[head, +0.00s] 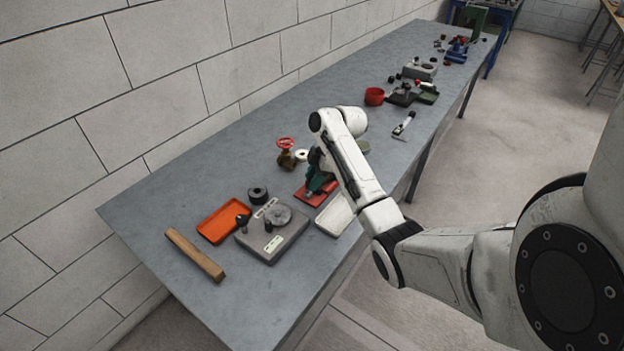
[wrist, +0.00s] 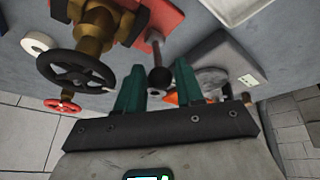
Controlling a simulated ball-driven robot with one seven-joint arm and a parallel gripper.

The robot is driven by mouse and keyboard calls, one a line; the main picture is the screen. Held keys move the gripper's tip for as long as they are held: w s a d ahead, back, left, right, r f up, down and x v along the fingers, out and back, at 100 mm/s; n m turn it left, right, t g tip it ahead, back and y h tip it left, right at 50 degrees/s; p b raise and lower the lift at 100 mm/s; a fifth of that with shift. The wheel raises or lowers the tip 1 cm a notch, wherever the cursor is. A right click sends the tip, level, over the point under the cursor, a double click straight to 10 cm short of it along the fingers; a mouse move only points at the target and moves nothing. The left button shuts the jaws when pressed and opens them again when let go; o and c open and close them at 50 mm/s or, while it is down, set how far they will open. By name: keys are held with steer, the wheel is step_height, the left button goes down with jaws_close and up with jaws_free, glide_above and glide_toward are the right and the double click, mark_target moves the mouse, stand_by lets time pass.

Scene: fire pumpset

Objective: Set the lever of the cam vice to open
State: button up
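A lever with a dark ball knob (wrist: 160,77) rises from a red base (wrist: 165,15) in the wrist view. I cannot tell for sure that this is the cam vice's lever. My gripper (wrist: 158,80) is open, with its two green fingers apart on either side of the knob; contact cannot be made out. A brass body with a black handwheel (wrist: 76,72) stands left of the fingers. In the head view the red base (head: 303,196) lies under my gripper (head: 318,187), and my arm hides the lever.
A grey block with a round disc (head: 272,238), an orange tray (head: 224,220) and a wooden bar (head: 195,255) lie nearer on the bench (head: 150,205). A white tray (head: 335,214) and a red-wheeled valve (head: 286,146) are close to my gripper. More fixtures stand farther along.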

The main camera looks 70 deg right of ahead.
steer(key=shift+w+a+f, duration=0.1)
steer(key=shift+w+f, duration=0.1)
steer(key=shift+f, duration=0.4)
jaws_close()
